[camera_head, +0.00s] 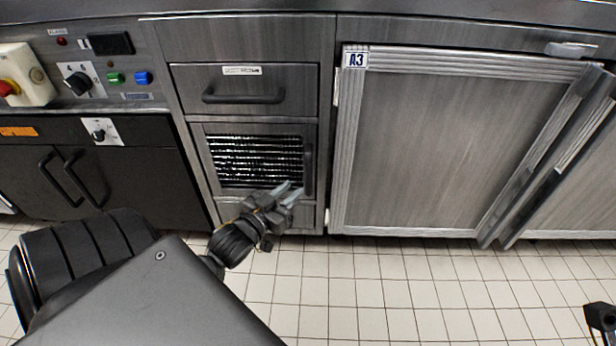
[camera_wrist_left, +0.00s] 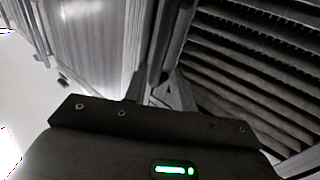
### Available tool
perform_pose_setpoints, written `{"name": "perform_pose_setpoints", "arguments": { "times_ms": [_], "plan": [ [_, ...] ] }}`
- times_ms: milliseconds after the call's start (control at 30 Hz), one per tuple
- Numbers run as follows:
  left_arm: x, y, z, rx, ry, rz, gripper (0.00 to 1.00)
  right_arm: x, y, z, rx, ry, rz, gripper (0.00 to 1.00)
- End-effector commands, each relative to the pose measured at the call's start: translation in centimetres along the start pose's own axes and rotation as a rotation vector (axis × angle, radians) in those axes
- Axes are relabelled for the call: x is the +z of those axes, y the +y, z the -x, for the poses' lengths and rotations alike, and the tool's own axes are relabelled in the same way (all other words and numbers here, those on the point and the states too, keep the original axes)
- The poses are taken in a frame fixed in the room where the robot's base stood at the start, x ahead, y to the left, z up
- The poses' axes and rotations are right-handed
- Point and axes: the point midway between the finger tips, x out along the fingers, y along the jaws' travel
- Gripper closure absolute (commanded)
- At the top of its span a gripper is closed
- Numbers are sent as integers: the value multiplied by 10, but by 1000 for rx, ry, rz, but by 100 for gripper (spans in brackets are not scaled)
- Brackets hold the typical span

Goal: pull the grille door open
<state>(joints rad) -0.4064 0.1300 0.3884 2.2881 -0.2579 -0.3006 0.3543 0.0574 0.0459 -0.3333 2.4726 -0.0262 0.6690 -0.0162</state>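The grille door (camera_head: 213,180) is a metal-framed door with dark horizontal slats, below a drawer in the head view; it looks closed. Its dark vertical handle (camera_head: 308,165) is on the right side. My left gripper (camera_head: 290,192) is low in front of the door, its fingertips just left of the handle's lower end. The two fingers are apart, with nothing seen held. In the left wrist view, the slats of the grille door (camera_wrist_left: 255,65) fill the right, and the dark handle (camera_wrist_left: 168,45) rises just beyond the fingers (camera_wrist_left: 158,92). Whether they touch it cannot be told.
A drawer (camera_head: 245,90) with a bar handle is above. A large cabinet door marked A3 (camera_head: 440,150) stands to the right, and a dark double-door cabinet (camera_head: 130,160) to the left. Tiled floor (camera_head: 400,290) is clear in front. A dark part of my right arm (camera_head: 600,317) shows at bottom right.

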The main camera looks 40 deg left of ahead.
Motion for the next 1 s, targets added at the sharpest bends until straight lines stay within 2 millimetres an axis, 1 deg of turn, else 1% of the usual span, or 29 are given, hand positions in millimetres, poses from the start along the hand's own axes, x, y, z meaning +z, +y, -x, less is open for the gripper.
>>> {"name": "perform_pose_setpoints", "arguments": {
  "times_ms": [33,200,300,400,600,833,867,1000],
  "plan": [
    [3,0,-11,0,5,0,74,0,-2,2,-5,13,-6,64],
    [3,0,-44,0,4,0,74,-1,-8,-2,-21,46,-25,64],
    [3,0,-59,1,3,0,74,-2,-12,-4,-29,62,-36,64],
    [3,0,-71,0,1,1,74,-3,-14,-6,-36,75,-44,64],
    [1,0,-81,0,0,0,74,-3,-17,-10,-42,85,-50,64],
    [1,0,-82,0,-1,0,74,-3,-17,-10,-43,85,-51,64],
    [1,0,-82,0,-1,0,75,-3,-17,-10,-43,85,-51,64],
    [1,0,-82,0,-1,0,93,-3,-17,-10,-43,85,-51,64]
  ]
}}
